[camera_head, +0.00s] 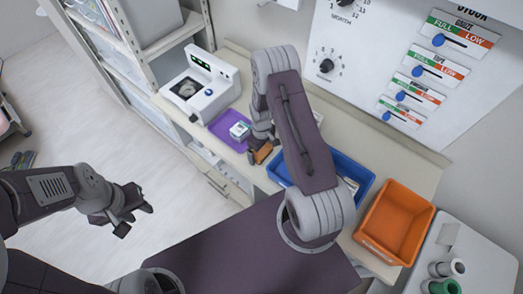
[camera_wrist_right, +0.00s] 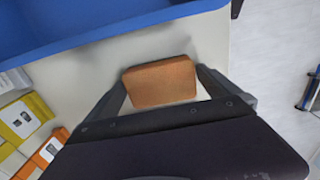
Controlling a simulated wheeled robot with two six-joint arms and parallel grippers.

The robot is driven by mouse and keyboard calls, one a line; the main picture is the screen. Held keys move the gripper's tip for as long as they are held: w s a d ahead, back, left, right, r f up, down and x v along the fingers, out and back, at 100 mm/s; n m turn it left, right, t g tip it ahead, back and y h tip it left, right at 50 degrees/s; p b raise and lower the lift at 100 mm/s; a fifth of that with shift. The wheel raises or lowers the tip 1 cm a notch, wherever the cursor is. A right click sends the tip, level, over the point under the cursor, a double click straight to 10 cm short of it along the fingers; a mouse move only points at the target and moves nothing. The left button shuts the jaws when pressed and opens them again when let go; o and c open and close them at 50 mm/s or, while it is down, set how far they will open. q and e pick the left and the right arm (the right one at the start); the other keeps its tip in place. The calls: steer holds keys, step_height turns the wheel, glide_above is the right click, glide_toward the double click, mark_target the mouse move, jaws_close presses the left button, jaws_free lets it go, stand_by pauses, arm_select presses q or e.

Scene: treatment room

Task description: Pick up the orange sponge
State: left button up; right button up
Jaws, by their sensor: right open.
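The orange sponge (camera_head: 263,152) lies on the counter in front of the blue bin, partly hidden by my right gripper in the head view. In the right wrist view the sponge (camera_wrist_right: 160,83) sits between the two fingers of my right gripper (camera_wrist_right: 163,76). The fingers are open, one on each side of it; I cannot tell whether either touches it. In the head view the right gripper (camera_head: 262,137) is down at the sponge. My left gripper (camera_head: 137,213) is open and empty, over the floor at left.
A blue bin (camera_head: 352,172) stands close beside the sponge, with an orange bin (camera_head: 397,222) further right. A purple tray (camera_head: 222,128) with a small box lies left of the sponge. A white device (camera_head: 201,88) stands at the back. A wall panel with sliders (camera_head: 425,75) rises behind.

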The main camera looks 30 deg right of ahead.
steer(key=shift+a, duration=0.1)
steer(key=c, duration=1.1)
steer(key=shift+c, duration=0.2)
steer(key=shift+w+r+b, duration=0.1)
steer(key=shift+r+b, duration=0.2)
steer(key=shift+r, duration=0.2)
step_height(320, 180, up, 2)
steer(key=shift+r+b, duration=0.25)
steer(key=shift+b, duration=0.2)
steer(key=s+a+r+b, duration=0.2)
steer(key=s+a+r, duration=0.4)
steer(key=s, duration=0.3)
steer(key=shift+s+a+r, duration=0.35)
steer(key=shift+r, duration=0.4)
